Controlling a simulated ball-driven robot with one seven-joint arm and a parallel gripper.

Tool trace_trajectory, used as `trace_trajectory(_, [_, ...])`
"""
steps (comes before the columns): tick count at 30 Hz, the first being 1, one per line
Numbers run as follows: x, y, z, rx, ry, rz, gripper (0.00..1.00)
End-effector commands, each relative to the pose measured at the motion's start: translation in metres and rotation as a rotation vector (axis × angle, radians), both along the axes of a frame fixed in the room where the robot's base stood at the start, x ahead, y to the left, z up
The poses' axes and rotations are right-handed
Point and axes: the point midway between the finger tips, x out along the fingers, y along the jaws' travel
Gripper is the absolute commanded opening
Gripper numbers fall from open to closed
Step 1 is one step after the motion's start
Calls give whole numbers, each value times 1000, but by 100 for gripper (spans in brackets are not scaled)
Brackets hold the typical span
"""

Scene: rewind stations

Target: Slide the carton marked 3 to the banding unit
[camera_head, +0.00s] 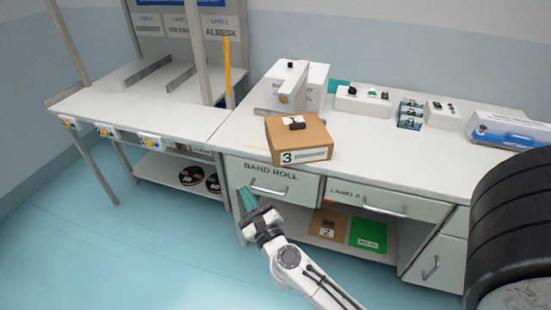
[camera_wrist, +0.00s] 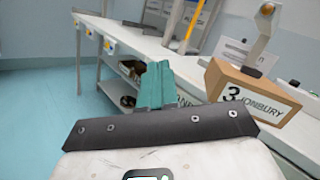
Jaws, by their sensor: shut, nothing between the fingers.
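The cardboard carton marked 3 (camera_head: 300,141) sits on the white counter near its front edge, just in front of the white banding unit (camera_head: 297,86) with its upright arm. In the wrist view the carton (camera_wrist: 248,97) is at the right, its label reading 3 and JONBURY. A dark object lies on the carton's top. My gripper (camera_head: 248,199) is below counter height, in front of the BAND ROLL drawer, to the lower left of the carton and apart from it. Its teal fingers (camera_wrist: 154,86) are shut with nothing between them.
A lane table (camera_head: 150,115) with dividers and posts stands at the left. Control boxes (camera_head: 362,101) and a blue-and-white box (camera_head: 510,130) stand farther right on the counter. Floor at the left is clear.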

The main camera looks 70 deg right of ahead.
Motion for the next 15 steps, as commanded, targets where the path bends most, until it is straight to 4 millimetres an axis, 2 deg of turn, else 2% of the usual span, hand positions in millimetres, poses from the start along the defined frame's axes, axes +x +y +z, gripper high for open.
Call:
trace_trajectory(1, [-12, -17, -2, 95, -56, -82, 0])
trace_trajectory(3, [-29, -35, -11, 217, -131, -187, 0])
trace_trajectory(7, [-52, -53, -26, 364, -227, -322, 0])
trace_trajectory(11, [-61, -62, -34, 425, -266, -382, 0])
trace_trajectory(15, [-57, -73, -34, 432, -272, -392, 0])
